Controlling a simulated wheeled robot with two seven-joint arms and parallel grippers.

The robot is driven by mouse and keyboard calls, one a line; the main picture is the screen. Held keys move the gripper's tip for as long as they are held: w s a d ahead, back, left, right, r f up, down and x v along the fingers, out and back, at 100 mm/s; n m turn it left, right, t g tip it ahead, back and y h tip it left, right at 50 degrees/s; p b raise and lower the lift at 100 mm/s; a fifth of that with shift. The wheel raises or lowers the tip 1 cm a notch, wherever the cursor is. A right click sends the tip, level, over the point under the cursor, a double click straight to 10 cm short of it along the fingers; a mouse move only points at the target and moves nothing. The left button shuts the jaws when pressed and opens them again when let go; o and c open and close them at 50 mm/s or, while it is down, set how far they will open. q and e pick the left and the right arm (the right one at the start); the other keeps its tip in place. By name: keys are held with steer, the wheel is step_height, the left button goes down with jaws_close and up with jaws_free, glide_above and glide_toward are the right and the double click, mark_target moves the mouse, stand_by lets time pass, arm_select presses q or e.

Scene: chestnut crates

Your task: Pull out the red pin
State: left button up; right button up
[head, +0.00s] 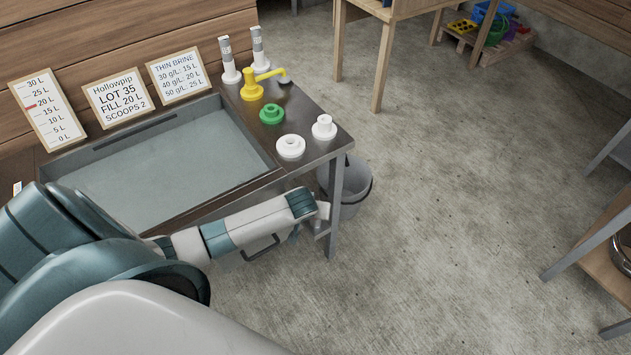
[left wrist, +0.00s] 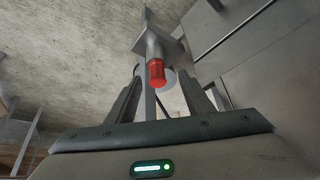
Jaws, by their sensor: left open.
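The red pin (left wrist: 157,72) shows in the left wrist view, its red end pointing toward the camera, in front of a grey metal bracket (left wrist: 152,44). My left gripper (left wrist: 160,84) is open, with one finger on each side of the red end in the picture. I cannot tell how far the fingertips are from it. In the head view my left gripper (head: 320,212) is by the front right corner of the steel table, and the red pin is hidden. My right gripper is not in view.
The steel table (head: 285,165) holds a grey basin (head: 270,168), a yellow tap (head: 252,88), a green knob (head: 271,113) and white fittings (head: 291,146). A grey bucket (head: 355,195) stands beside the table leg.

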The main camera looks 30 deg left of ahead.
arm_select(q)
steer(key=w+f, duration=0.3)
steer(key=shift+w+a, duration=0.2)
steer(key=shift+a, duration=0.15)
steer(key=shift+w+f, duration=0.1)
steer(key=shift+f, duration=0.25)
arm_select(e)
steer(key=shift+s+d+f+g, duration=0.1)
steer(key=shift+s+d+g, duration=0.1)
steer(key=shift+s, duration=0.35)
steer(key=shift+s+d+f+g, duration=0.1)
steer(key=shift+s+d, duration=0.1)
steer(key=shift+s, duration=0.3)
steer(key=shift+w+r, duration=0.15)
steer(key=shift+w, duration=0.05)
arm_select(q)
steer(key=c, duration=1.2)
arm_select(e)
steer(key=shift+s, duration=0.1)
